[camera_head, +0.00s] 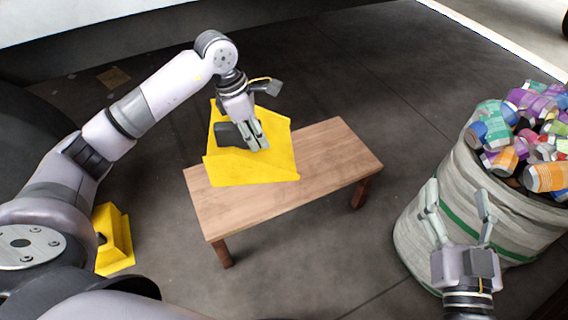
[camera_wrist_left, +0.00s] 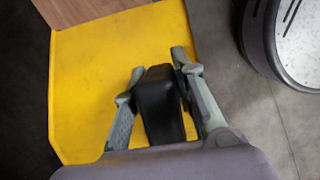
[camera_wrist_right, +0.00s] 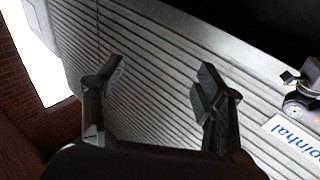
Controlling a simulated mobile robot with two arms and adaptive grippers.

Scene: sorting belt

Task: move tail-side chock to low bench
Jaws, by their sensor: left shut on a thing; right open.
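A yellow chock (camera_head: 235,168) with a black handle (camera_head: 229,134) is at the low wooden bench (camera_head: 320,165), over its left part. My left gripper (camera_head: 257,142) is shut on the chock's handle; the left wrist view shows the black handle (camera_wrist_left: 160,100) between the fingers and the yellow face (camera_wrist_left: 95,75) behind. I cannot tell whether the chock touches the bench top. A second yellow chock (camera_head: 115,240) stands on the floor at the lower left, partly hidden by my left arm. My right gripper (camera_head: 458,210) is open and empty, in front of the bag.
A large white bag (camera_head: 425,235) with a green stripe, full of cans (camera_head: 545,175), stands at the right. The bench's right part is bare. Dark floor (camera_head: 350,70) lies clear behind the bench. A ribbed grey surface (camera_wrist_right: 155,90) fills much of the right wrist view.

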